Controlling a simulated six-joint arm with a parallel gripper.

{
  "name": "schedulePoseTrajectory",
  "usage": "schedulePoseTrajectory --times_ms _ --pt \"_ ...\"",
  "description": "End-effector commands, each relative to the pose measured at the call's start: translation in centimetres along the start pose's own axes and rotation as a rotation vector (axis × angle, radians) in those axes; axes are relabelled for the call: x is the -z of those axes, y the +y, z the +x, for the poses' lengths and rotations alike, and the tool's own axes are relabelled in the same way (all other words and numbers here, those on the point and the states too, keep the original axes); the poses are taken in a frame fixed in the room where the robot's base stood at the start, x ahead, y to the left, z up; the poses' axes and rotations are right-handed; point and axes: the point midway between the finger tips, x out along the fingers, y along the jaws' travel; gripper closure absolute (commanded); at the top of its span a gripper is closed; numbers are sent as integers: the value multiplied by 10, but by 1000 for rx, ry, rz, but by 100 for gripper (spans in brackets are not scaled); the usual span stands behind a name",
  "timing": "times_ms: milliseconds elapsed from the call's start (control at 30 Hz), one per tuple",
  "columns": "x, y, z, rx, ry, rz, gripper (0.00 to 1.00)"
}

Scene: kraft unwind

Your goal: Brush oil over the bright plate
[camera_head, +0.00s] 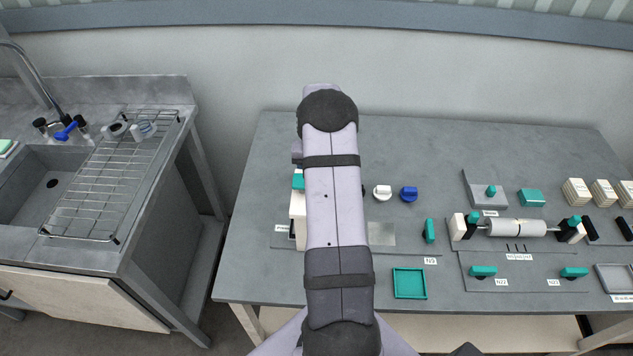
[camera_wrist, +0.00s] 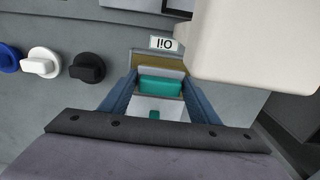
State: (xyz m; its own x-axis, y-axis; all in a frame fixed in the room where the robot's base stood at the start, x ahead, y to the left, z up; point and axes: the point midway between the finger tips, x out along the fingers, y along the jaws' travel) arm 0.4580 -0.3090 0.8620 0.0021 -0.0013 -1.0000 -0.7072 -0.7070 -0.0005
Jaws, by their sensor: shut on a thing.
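My gripper (camera_wrist: 160,77) is in the wrist view, its two blue fingers on either side of a teal block with a pale strip, which I take to be the brush (camera_wrist: 160,87). It is shut on it. The brush's lower end is hidden. Just beyond the fingertips is an ochre-edged holder (camera_wrist: 144,59) with an oil label (camera_wrist: 163,43); I cannot tell whether the brush touches it. In the head view my arm hides the gripper. A light, smooth square, probably the bright plate (camera_head: 381,234), shows just right of my arm, partly covered by it.
A cream box (camera_head: 297,206) stands close beside the gripper, large in the wrist view (camera_wrist: 250,45). White (camera_head: 382,192) and blue (camera_head: 408,193) knobs, a teal lever (camera_head: 429,231) and a teal tray (camera_head: 409,283) are to the right. A roller (camera_head: 516,228) lies farther right.

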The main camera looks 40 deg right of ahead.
Motion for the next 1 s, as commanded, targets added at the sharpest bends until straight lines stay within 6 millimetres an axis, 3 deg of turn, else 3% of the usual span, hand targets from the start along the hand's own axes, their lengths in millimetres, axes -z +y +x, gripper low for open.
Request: schedulePoseTrajectory --times_ms 333,1000 --pt "-2 0 -2 -1 -6 0 62" --pt "-1 0 -48 0 -2 0 62"
